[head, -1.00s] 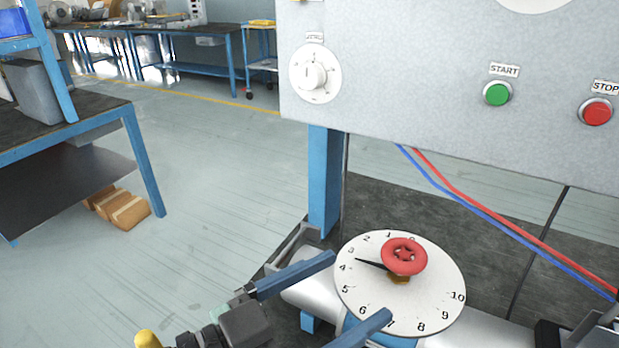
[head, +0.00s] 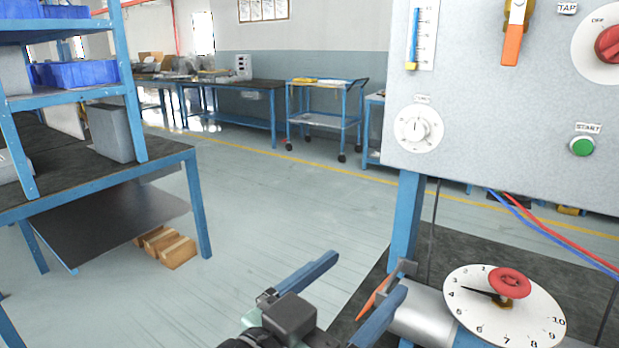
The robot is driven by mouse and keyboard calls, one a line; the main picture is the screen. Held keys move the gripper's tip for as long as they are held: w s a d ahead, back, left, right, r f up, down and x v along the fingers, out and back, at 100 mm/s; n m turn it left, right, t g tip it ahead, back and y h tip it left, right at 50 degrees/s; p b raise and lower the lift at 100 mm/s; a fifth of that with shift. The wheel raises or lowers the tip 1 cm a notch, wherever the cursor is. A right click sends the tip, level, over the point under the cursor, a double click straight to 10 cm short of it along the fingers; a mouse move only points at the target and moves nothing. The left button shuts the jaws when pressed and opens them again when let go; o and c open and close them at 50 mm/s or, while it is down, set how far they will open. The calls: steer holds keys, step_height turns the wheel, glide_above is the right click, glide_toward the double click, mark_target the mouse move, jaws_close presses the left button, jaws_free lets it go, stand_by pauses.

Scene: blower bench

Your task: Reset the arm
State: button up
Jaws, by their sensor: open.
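My gripper (head: 357,287) is at the bottom middle of the head view. Its two blue fingers are spread wide with nothing between them. It is left of the white numbered dial (head: 530,322) with the red handwheel (head: 509,283), apart from the wheel.
The grey control panel (head: 470,140) stands at the right, with a white knob (head: 418,128), a green START button (head: 582,147) and a red knob (head: 610,45). A blue-framed workbench (head: 110,180) stands at the left. The floor (head: 290,210) between is clear.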

steer(key=a+r+n+t+y, duration=0.3)
steer(key=r+n+t+y, duration=0.35)
steer(key=r, duration=0.95)
steer(key=s+a+r+n+t+y, duration=0.2)
steer(key=s+r+t+y, duration=0.3)
steer(key=s+r+t, duration=0.5)
step_height(320, 180, up, 24)
steer(key=w+g+p, duration=0.2)
steer(key=p, duration=2)
steer(key=shift+w+f+p, duration=0.2)
steer(key=shift+w+p, duration=0.05)
steer(key=shift+p, duration=0.05)
steer(key=shift+g, duration=0.35)
